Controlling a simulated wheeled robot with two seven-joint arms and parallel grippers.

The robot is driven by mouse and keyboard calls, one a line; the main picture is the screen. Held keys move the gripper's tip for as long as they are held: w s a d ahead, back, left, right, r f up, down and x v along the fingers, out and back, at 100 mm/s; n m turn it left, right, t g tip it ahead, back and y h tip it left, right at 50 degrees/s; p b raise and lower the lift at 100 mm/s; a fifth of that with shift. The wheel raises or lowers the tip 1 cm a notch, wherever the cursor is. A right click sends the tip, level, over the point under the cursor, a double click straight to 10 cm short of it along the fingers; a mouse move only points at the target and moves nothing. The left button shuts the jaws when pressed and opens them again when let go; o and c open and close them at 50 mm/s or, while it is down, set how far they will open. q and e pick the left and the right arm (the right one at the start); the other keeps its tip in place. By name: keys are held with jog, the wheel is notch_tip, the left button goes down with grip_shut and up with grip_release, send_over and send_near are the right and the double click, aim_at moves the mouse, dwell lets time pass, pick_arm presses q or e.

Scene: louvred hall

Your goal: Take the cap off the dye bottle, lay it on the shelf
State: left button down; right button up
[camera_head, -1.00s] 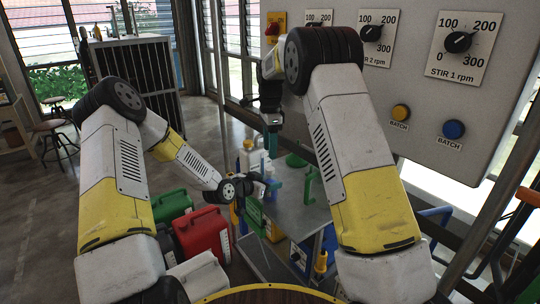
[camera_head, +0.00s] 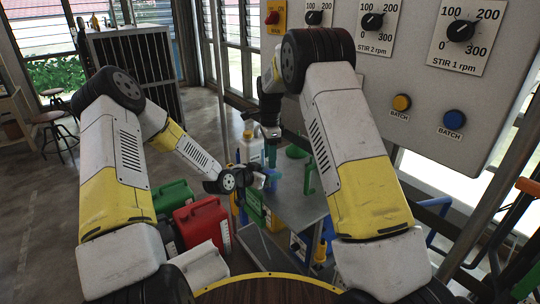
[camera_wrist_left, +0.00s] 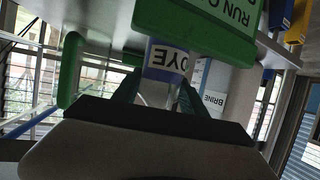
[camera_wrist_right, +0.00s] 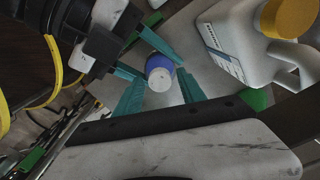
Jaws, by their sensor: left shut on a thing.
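The dye bottle, a small cylinder with a blue band and a white top, is held in my left gripper (camera_head: 256,178). The left wrist view shows its "DYE" label (camera_wrist_left: 167,60) upside down between the fingers. In the right wrist view I look down on the bottle's round white cap (camera_wrist_right: 160,79). My right gripper (camera_wrist_right: 160,93) is open, its teal fingers spread on either side of the bottle top with gaps. In the head view my right gripper (camera_head: 269,133) is above and beyond the left one. The grey metal shelf (camera_head: 298,207) lies below and to the right.
A white jug with a yellow cap (camera_wrist_right: 240,50) stands close to the right gripper. A green "RUN" item (camera_wrist_left: 195,28) is close to the left one. Red (camera_head: 203,222) and green (camera_head: 174,196) cans stand at left. A dial panel (camera_head: 420,70) rises behind.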

grip_shut()
jog(key=shift+n, duration=1.7)
jog(key=shift+o, duration=0.6)
grip_release()
jog(key=shift+r, duration=0.15)
notch_tip(320, 180, up, 4)
jog(key=shift+r, duration=0.2)
jog(key=shift+c, duration=0.4)
notch_tip(320, 180, up, 3)
jog(key=m, duration=0.3)
jog(key=shift+f, duration=3.85)
